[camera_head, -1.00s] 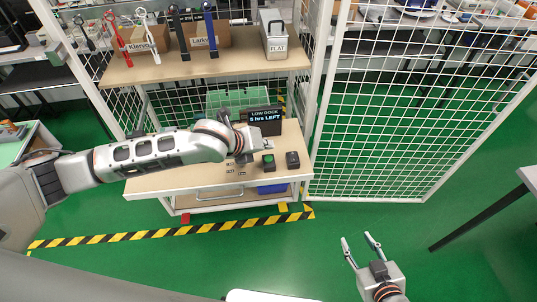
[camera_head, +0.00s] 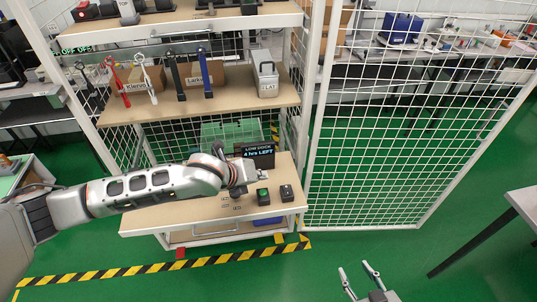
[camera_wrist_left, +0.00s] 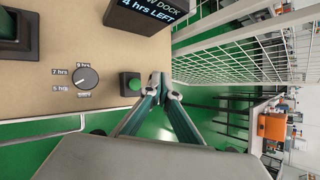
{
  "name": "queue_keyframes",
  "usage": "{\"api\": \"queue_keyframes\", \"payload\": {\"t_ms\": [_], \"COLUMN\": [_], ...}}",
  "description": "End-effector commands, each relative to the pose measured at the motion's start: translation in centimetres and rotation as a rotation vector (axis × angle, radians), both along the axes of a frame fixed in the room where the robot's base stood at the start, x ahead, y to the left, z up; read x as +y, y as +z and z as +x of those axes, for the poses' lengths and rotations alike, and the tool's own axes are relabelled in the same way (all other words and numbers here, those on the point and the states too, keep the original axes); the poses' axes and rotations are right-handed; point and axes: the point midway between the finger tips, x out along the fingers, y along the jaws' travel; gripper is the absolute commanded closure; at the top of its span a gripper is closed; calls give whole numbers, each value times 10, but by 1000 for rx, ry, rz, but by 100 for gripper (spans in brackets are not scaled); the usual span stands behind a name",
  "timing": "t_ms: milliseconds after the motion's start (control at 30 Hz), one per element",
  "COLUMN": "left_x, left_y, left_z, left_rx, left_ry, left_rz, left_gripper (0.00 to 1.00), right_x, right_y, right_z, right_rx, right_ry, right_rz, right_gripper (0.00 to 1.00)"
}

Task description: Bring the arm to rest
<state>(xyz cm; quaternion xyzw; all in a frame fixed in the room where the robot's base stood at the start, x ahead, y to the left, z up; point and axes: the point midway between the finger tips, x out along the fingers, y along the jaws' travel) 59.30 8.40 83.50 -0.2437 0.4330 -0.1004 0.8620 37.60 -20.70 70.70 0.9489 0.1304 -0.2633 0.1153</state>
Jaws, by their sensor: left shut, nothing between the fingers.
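My left arm reaches in from the left over the lower wooden shelf in the head view. My left gripper (camera_wrist_left: 160,86) is shut and empty in the left wrist view, its fingertips together beside a small black box with a green button (camera_wrist_left: 133,85). No contact with the box can be made out. The head view largely hides these fingers behind the wrist. My right gripper (camera_head: 358,272) is open and empty over the green floor at the bottom of the head view. A display (camera_head: 258,155) reads "LOW DOCK 4 hrs LEFT".
A round dial (camera_wrist_left: 86,79) with hour labels sits on the lower shelf (camera_head: 150,219). White mesh panels (camera_head: 400,130) enclose the shelves. A grey table (camera_head: 524,206) is at the right. Green floor is free in front.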

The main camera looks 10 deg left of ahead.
Motion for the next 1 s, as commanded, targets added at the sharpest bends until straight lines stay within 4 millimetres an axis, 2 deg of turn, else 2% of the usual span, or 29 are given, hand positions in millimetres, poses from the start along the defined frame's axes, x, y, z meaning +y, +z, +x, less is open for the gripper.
{"api": "queue_keyframes", "payload": {"t_ms": [167, 267, 500, 667, 867, 1000], "left_x": [-2, -12, -59, -71, -56, -26], "left_y": [-1, -5, -17, -24, -42, -63], "left_z": [-1, -9, -48, -71, -95, -115], "left_rx": [4, 28, 192, 326, 477, 561], "left_ry": [3, 28, 235, 436, 723, 946], "left_rz": [-9, -66, -449, -731, -1050, -1249], "left_gripper": [100, 100, 100, 100, 100, 100], "right_x": [0, 0, 1, 1, 3, 4], "right_y": [0, 0, 0, -5, -9, -10], "right_z": [0, 1, 2, 0, -3, -5], "right_rx": [0, -1, -2, 6, 13, 16], "right_ry": [0, 0, -1, -1, -1, -1], "right_rz": [0, 0, 5, 7, 13, 17], "right_gripper": [60, 60, 60, 60, 60, 60]}}
